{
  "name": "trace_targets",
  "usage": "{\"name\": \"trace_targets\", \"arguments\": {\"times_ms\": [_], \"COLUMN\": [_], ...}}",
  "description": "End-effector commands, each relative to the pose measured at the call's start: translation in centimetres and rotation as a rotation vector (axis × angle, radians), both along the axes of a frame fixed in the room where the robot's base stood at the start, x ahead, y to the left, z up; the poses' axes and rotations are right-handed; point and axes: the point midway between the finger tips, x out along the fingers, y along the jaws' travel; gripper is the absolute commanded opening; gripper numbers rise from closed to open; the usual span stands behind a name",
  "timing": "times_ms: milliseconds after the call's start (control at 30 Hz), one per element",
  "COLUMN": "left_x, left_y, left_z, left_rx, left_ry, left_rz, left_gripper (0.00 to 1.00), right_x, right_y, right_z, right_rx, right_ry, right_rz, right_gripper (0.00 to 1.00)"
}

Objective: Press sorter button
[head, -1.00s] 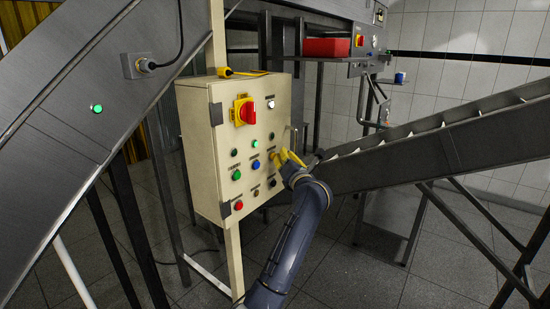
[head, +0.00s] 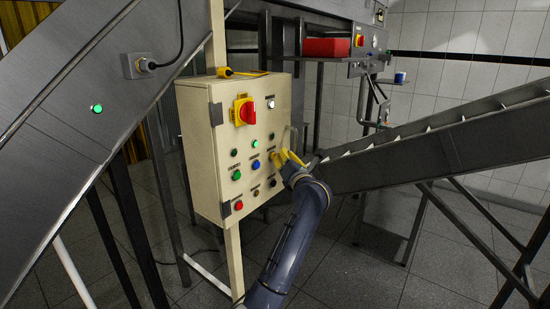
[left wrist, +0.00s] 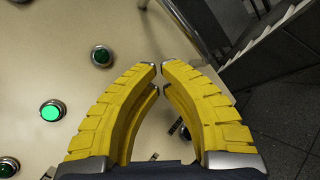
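The cream control panel (head: 220,150) carries several buttons; their labels are too small to read. I see a lit green button (head: 255,143), a blue button (head: 256,165), a green button (head: 236,174) and a red button (head: 239,205). I cannot tell which is the sorter button. My left gripper (head: 279,156), with yellow fingers, is at the panel's right part and hides some of its face. In the left wrist view its fingertips (left wrist: 160,67) nearly meet, with nothing held between them. The lit green button (left wrist: 52,110) lies left of the fingers there. Contact cannot be told. My right gripper is out of view.
A red and yellow rotary switch (head: 244,111) sticks out high on the panel. A sloping conveyor (head: 440,145) stands close on the right, and a large grey chute (head: 90,100) on the left. A red box (head: 327,47) sits behind. Tiled floor shows below.

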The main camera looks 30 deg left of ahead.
Motion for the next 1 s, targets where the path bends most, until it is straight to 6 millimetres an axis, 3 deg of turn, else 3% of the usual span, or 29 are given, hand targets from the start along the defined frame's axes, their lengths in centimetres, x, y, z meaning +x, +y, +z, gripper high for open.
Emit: {"name": "trace_targets", "arguments": {"times_ms": [1000], "left_x": [0.07], "left_y": [0.92], "left_z": [-0.02], "left_rx": [0.000], "left_ry": [0.000], "left_rz": [0.001], "left_gripper": [0.00], "right_x": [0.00], "right_y": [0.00], "right_z": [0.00], "right_rx": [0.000], "right_ry": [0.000], "right_rz": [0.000], "right_gripper": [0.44]}}
